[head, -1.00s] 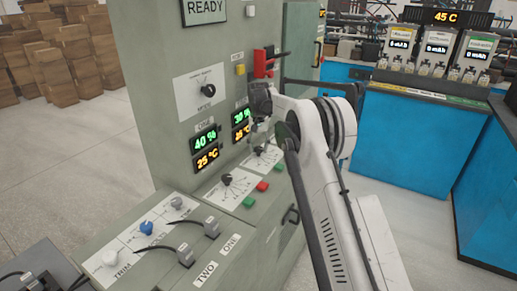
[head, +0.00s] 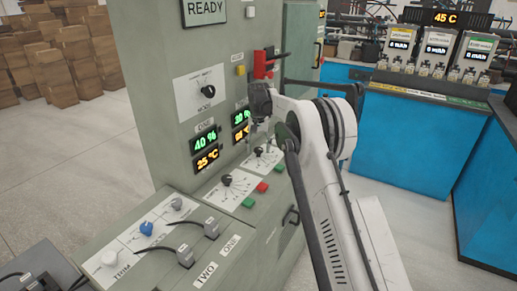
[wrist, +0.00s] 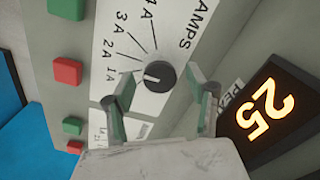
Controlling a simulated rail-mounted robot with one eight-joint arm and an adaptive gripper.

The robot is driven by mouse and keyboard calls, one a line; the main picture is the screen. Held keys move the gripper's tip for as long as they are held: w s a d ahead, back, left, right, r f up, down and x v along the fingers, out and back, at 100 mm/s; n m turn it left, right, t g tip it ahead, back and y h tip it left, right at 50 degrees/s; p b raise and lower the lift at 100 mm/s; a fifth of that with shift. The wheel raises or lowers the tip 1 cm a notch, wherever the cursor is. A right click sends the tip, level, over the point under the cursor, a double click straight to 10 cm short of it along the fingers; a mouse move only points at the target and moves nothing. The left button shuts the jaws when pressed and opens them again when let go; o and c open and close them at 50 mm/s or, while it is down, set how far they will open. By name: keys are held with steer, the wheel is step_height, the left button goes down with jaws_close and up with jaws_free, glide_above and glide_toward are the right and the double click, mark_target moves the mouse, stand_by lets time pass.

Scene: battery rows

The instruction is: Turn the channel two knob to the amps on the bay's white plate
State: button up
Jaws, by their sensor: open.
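In the wrist view a round black knob (wrist: 159,76) with a pale mark stands on a white plate (wrist: 180,18) lettered AMPS, with lines marked 1 A to 4 A. The mark is on the knob's left side, roughly toward 1 A. My gripper (wrist: 162,88) is open, its fingers left and right of the knob with gaps on both sides. I cannot tell how far they stand off the plate. In the head view my gripper (head: 259,136) is above the farther dial plate (head: 270,161) and its black knob (head: 259,151).
A nearer dial plate (head: 217,194) has another black knob (head: 227,179). Red (head: 262,187) and green (head: 248,202) buttons sit beside it. A MODE knob (head: 208,90) is on the upright panel. A lit readout (wrist: 265,108) stands close right of my gripper.

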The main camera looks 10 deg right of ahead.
mark_target(259, 149)
step_height(259, 149, up, 12)
stand_by(0.5)
steer(key=shift+r, duration=0.1)
steer(key=s+r+t, duration=0.2)
steer(key=s+r, duration=0.9)
steer(key=s+r+n+t, duration=0.1)
steer(key=s+r, duration=0.1)
steer(key=s, duration=0.6)
steer(key=s+r+t, duration=0.1)
steer(key=s+r, duration=0.2)
steer(key=s, duration=0.5)
steer(key=s+f+t, duration=0.1)
steer(key=s+f, duration=0.3)
steer(key=s, duration=0.5)
steer(key=s+f+n+t, duration=0.1)
steer(key=s+f, duration=0.4)
steer(key=s, duration=0.4)
steer(key=s+f+t, duration=0.1)
steer(key=s+f, duration=0.3)
steer(key=s, duration=0.6)
steer(key=shift+f+n, duration=0.15)
steer(key=shift+n, duration=0.15)
